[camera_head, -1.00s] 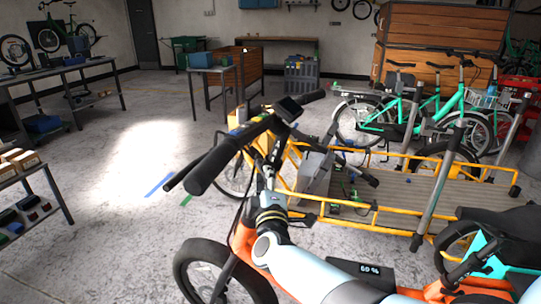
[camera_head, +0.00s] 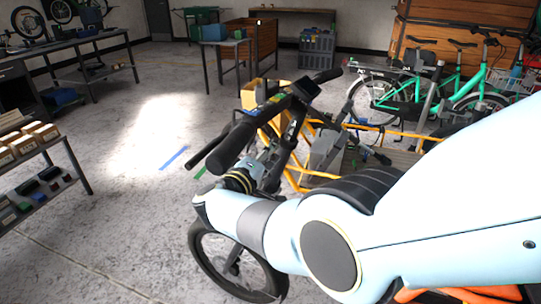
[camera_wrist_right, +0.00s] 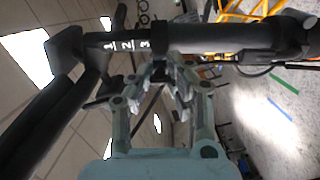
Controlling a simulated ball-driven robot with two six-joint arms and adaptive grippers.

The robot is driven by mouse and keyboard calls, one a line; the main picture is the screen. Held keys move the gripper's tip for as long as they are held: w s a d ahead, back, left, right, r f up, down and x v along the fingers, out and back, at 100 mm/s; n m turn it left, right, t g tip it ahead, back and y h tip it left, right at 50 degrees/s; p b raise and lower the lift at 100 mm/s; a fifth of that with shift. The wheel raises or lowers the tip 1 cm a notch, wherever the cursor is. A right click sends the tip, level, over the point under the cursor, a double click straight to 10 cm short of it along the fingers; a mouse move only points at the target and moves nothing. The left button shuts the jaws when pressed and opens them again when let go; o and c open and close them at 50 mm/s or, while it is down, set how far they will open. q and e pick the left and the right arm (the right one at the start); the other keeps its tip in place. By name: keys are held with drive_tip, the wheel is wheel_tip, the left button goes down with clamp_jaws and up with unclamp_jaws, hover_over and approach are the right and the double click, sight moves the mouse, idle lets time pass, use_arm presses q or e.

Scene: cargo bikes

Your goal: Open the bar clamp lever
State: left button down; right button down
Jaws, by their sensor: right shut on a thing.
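The dark handlebar (camera_head: 238,142) of the orange cargo bike stands near the middle of the head view. In the right wrist view its dark post (camera_wrist_right: 215,38) crosses the top, with white numerals 1, 2 and 3 beside a black collar (camera_wrist_right: 160,42). My right gripper (camera_head: 268,165) reaches the post just below the bars. In the right wrist view its fingers (camera_wrist_right: 168,78) are closed together next to the collar, shut on what seems to be the bar clamp lever. The fingers mostly hide the lever, and its angle cannot be told. My left gripper is out of view.
The bike's front wheel (camera_head: 225,265) is below my right arm. A yellow-framed cargo bike (camera_head: 300,180) and green bikes (camera_head: 465,95) stand behind and to the right. A shelf (camera_head: 40,165) is at left. Open floor (camera_head: 140,220) lies between.

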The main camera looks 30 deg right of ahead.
drive_tip(key=shift+s+f, duration=0.1)
drive_tip(key=c, duration=1.2)
unclamp_jaws()
drive_tip(key=shift+c, duration=0.2)
